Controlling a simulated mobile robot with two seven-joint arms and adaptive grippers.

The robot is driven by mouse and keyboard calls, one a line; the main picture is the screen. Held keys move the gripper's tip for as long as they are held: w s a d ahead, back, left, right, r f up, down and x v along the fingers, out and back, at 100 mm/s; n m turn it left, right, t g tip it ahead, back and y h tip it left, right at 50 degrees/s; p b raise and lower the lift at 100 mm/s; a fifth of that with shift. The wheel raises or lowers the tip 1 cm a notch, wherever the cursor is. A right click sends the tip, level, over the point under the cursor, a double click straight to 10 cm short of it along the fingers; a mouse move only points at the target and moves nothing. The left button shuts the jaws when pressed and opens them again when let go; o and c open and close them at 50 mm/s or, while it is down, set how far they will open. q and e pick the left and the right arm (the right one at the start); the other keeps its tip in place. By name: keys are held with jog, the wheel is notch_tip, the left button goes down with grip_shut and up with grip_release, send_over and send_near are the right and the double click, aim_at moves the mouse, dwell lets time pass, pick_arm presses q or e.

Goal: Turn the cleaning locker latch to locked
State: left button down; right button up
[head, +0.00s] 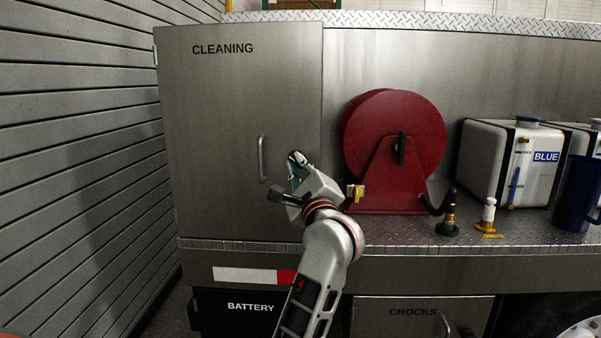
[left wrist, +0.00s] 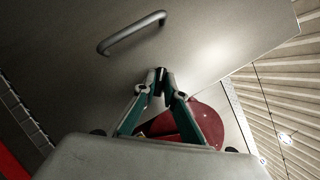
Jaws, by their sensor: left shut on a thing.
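The cleaning locker door (head: 225,130) is a grey metal panel marked CLEANING, standing shut. Its bar handle (head: 262,158) is upright near the right side and also shows in the left wrist view (left wrist: 132,33). My left gripper (head: 296,160) is at the door's right edge, just right of the handle. In the left wrist view its fingers (left wrist: 161,78) are closed together on a small dark piece, the latch (left wrist: 160,72), against the door face. The fingers hide most of the latch, so its angle cannot be told. My right gripper is not in view.
White tanks (head: 500,160), a blue jug (head: 574,195) and small nozzles (head: 488,214) stand on the shelf. A slatted wall (head: 75,130) bounds the left.

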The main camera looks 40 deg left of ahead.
pick_arm(q)
jog(key=n+g+b, duration=0.1)
jog(key=n, duration=0.2)
jog(key=n+g+b, duration=0.1)
jog(key=n, duration=0.2)
jog(key=shift+n+g+h, duration=0.3)
jog(key=shift+n, duration=0.1)
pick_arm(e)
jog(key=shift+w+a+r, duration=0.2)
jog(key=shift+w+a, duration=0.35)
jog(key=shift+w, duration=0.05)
pick_arm(q)
jog(key=shift+r+n, duration=0.1)
jog(key=shift+n, duration=0.2)
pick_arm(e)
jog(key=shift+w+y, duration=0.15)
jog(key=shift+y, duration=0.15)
pick_arm(q)
jog(key=c, duration=2.1)
grip_release()
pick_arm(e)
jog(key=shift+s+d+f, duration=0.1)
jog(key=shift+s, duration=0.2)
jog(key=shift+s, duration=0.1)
